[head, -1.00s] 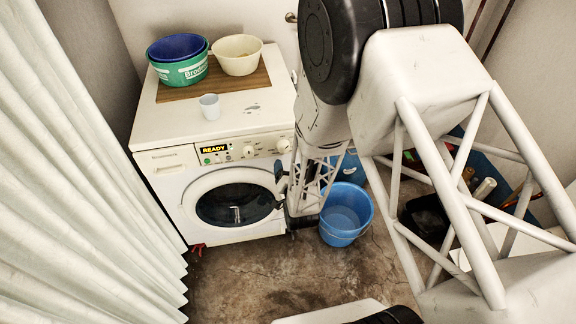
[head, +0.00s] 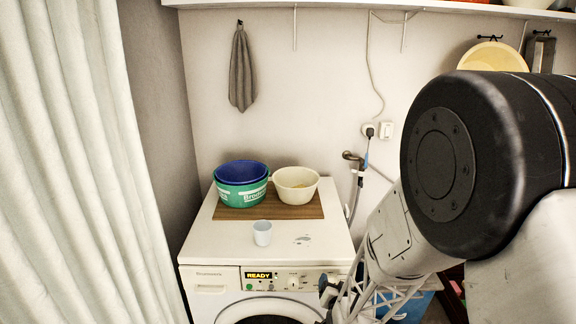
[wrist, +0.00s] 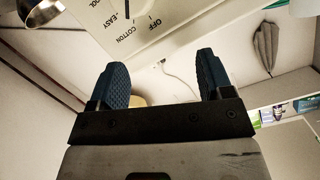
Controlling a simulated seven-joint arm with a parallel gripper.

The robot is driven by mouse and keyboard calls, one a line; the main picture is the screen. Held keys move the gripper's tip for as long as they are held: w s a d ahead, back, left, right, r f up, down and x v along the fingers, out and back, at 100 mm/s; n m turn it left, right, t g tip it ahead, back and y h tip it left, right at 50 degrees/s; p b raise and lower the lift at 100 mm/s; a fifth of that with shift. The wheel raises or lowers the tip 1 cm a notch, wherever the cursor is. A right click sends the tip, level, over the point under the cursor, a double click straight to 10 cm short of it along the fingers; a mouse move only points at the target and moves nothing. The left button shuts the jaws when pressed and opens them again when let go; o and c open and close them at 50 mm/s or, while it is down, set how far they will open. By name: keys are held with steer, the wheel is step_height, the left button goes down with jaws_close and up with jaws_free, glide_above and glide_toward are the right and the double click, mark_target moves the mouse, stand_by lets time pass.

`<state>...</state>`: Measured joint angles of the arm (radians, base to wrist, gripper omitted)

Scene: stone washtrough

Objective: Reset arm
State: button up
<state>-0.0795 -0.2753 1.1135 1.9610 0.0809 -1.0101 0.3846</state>
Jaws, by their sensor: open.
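My gripper (wrist: 160,84) shows in the wrist view with its two dark blue fingers spread apart and nothing between them. The washing machine's control panel, with a dial (wrist: 142,24) and the words COTTON, EASY and OFF, is close by in that view. In the head view my arm fills the right side, and my gripper is at the right front of the white washing machine (head: 200,255), mostly hidden by my arm. The machine's display reads READY.
On the machine, a blue basin (head: 240,170) sits inside a green basin (head: 240,197), beside a cream bowl (head: 297,184), on a wooden board (head: 315,208). A pale cup (head: 262,233) stands in front. A grey cloth (head: 241,70) hangs on the wall. A shelf (head: 330,8) runs above; a curtain (head: 85,170) hangs left.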

steer(key=s+d+r+n+g, duration=0.1)
steer(key=s+r+g, duration=0.25)
steer(key=r, duration=0.55)
steer(key=s+d+r+n+g, duration=0.1)
steer(key=s+r+g, duration=0.25)
steer(key=r, duration=0.55)
steer(key=s+r+g, duration=0.2)
steer(key=s+r, duration=0.2)
steer(key=s, duration=0.4)
steer(key=s+d+r+n+g, duration=0.1)
steer(key=s+r, duration=0.3)
steer(key=s, duration=0.5)
steer(key=s+d+r+n+g, duration=0.1)
steer(key=s+r+g, duration=0.1)
steer(key=s+r, duration=0.3)
steer(key=s, duration=0.3)
steer(key=shift+s+g, duration=0.2)
steer(key=shift+g, duration=0.2)
steer(key=shift+c, duration=0.4)
